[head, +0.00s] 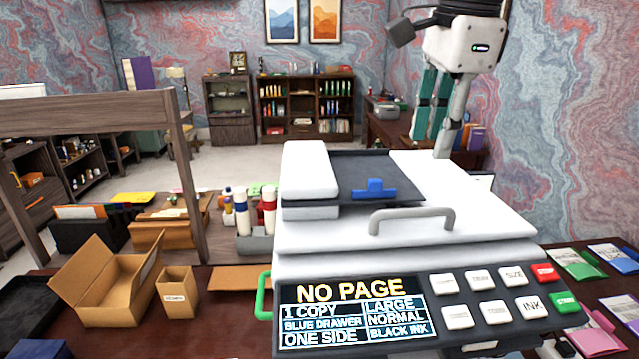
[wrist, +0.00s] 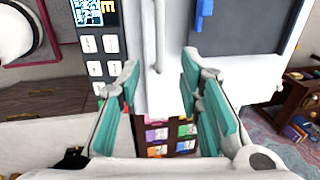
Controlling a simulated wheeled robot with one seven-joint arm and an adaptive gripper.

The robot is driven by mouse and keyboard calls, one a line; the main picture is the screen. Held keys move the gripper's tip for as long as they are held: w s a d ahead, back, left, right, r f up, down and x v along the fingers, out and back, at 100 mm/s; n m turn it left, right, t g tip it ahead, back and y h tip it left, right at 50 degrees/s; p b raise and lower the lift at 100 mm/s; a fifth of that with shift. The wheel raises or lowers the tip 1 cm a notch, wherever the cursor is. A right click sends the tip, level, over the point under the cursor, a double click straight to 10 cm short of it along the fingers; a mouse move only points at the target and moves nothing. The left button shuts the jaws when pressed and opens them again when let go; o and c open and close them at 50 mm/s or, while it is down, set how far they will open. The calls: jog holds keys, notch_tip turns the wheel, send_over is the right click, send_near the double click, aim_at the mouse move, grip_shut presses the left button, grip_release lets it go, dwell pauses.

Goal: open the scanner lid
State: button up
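The scanner lid (head: 480,205) is white and lies closed on top of the machine in the head view. A grey bar handle (head: 412,220) stands along its front edge. My gripper (head: 428,145) is above the right back part of the lid, fingers pointing down, spread apart and empty. In the wrist view, my gripper (wrist: 158,75) has its two teal-padded fingers apart, with nothing between the pads. The handle (wrist: 158,35) shows beyond the fingertips there, apart from them, with the white lid (wrist: 175,60) beside it.
A control panel (head: 400,312) with a screen reading "NO PAGE" and several buttons is at the machine's front. A dark feeder tray (head: 350,170) with a blue slider (head: 375,188) sits on the lid. An open cardboard box (head: 105,285) and coloured packets (head: 575,263) lie on the desk.

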aim_at(416, 212)
jog(key=f, duration=0.4)
jog(key=w+f, duration=0.1)
jog(key=f, duration=0.3)
jog(key=w+f+p, duration=0.1)
jog(key=f, duration=0.3)
jog(key=shift+w+f, duration=0.2)
jog(key=shift+f, duration=0.05)
grip_shut()
